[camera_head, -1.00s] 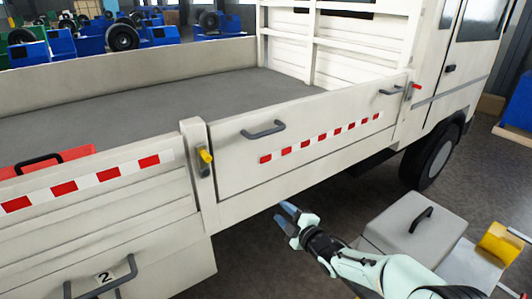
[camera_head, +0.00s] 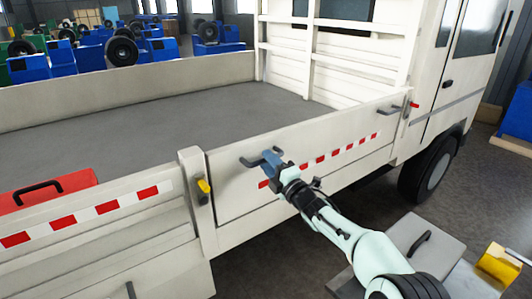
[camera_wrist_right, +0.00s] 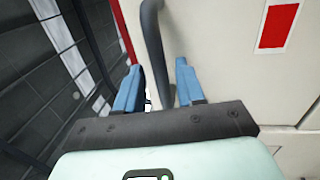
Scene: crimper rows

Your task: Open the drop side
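The drop side (camera_head: 233,199) is a cream panel with a red-and-white strip, standing upright on the truck bed. It has a dark grey handle (camera_head: 249,162) on its left part and a second handle (camera_head: 390,109) at its right end. A yellow latch (camera_head: 204,187) sits on the left post and a red latch (camera_head: 415,106) on the right post. My right gripper (camera_head: 272,159) is at the left handle. In the right wrist view my blue fingers (camera_wrist_right: 158,82) are apart, with the handle bar (camera_wrist_right: 154,45) between them. My left gripper is out of view.
A red case with a dark handle (camera_head: 45,190) is in the bed at left. A grey box (camera_head: 425,240) and a yellow item (camera_head: 497,263) are below at right. The cab (camera_head: 462,75) stands at right. The bed floor (camera_head: 150,112) is mostly clear.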

